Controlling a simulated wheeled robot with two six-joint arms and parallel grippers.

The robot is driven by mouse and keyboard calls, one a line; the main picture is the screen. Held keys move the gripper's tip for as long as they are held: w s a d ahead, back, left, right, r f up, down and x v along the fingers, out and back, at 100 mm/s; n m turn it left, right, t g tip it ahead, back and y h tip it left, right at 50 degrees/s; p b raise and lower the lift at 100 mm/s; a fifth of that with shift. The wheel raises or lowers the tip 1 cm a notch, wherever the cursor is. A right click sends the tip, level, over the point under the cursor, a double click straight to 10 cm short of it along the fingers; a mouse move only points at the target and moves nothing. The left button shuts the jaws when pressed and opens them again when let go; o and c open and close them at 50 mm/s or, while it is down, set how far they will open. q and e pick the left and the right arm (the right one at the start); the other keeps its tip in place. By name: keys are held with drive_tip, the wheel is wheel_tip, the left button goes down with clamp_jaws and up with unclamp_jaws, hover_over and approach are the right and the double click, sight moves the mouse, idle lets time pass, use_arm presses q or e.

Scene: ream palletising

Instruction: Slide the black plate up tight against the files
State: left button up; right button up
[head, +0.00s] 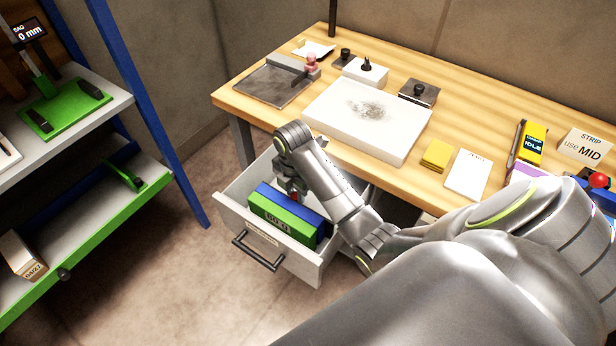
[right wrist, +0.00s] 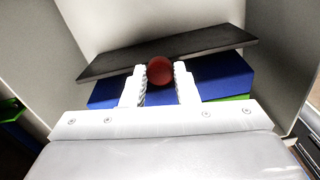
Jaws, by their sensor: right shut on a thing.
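My right gripper (head: 291,196) reaches down into the open drawer (head: 224,205) from above. In the right wrist view its two white fingers (right wrist: 160,86) are closed on the red knob (right wrist: 159,71) of the black plate (right wrist: 108,64). The plate lies across the drawer at a slight slant to the files. A blue file (right wrist: 222,76) and a green file (right wrist: 232,98) stand beside it; in the head view the green file (head: 282,224) is nearer the drawer front and the blue file (head: 318,224) is behind it. My arm hides most of the plate in the head view. My left gripper is not seen.
The wooden table (head: 470,100) stands over the drawer and holds a white slab (head: 330,125), yellow pads (head: 437,155) and small tools. A shelf rack with a green edge (head: 90,245) stands at left. Floor between rack and drawer is clear.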

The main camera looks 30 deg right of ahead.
sight(285, 208)
drive_tip(key=shift+s+a+f+p, duration=0.1)
drive_tip(key=shift+s+a+p, duration=0.3)
drive_tip(key=shift+a, duration=0.35)
drive_tip(key=shift+s+a+r+p, duration=0.1)
drive_tip(key=shift+s+a+p, duration=0.15)
drive_tip(key=shift+a+p, duration=0.4)
drive_tip(key=shift+s+a+f+p, duration=0.1)
drive_tip(key=shift+s+a+p, duration=0.25)
drive_tip(key=shift+a, duration=0.45)
drive_tip(key=o, duration=1.3)
drive_tip(key=shift+w, duration=0.1)
wheel_tip(285, 208, up, 7)
drive_tip(key=p, duration=0.9)
